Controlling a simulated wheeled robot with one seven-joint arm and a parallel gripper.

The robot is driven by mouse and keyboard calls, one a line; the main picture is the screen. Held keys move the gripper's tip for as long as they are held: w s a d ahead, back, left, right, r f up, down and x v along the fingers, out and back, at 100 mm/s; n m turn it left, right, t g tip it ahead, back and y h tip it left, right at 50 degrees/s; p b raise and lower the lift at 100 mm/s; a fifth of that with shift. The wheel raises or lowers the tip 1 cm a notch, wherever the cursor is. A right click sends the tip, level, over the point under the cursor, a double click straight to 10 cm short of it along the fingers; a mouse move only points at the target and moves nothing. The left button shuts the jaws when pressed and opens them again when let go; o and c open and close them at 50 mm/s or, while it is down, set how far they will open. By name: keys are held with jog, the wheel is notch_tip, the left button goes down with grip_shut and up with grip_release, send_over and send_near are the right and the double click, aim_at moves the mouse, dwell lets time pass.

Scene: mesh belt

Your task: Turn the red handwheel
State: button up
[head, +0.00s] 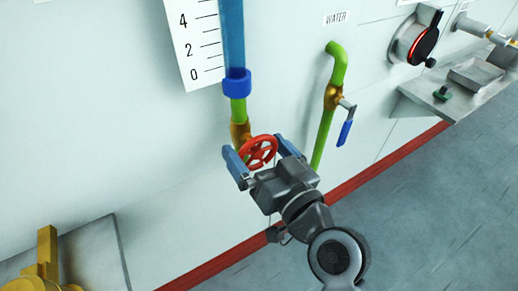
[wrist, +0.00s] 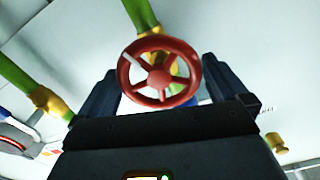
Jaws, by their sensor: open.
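The red handwheel (head: 258,151) sits on a brass valve (head: 240,133) at the lower end of the pipe with the blue upper part. In the wrist view the handwheel (wrist: 159,70) faces the camera, with its rim and spokes in full view. My gripper (head: 254,150) is open, with its blue-grey fingers to either side of the wheel in the head view. In the wrist view the gripper (wrist: 160,88) shows one finger left and one right of the wheel. I see gaps there and no clear contact.
A green water pipe (head: 324,133) with a blue lever (head: 346,132) stands right of the wheel. A grey shelf (head: 440,97) juts from the wall further right. A yellow fitting (head: 46,262) is at lower left. The floor (head: 430,205) at right is clear.

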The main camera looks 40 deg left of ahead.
jog(key=c, duration=0.8)
jog(key=shift+o, duration=0.2)
jog(key=shift+m, duration=0.3)
jog(key=m, duration=0.4)
jog(key=shift+w+d, duration=0.1)
jog(key=shift+w, duration=0.05)
jog(key=m+p, duration=0.1)
jog(key=m, duration=0.4)
jog(key=shift+f, duration=0.1)
jog(key=shift+m, duration=0.3)
jog(key=o, duration=0.8)
jog(key=shift+c, duration=0.2)
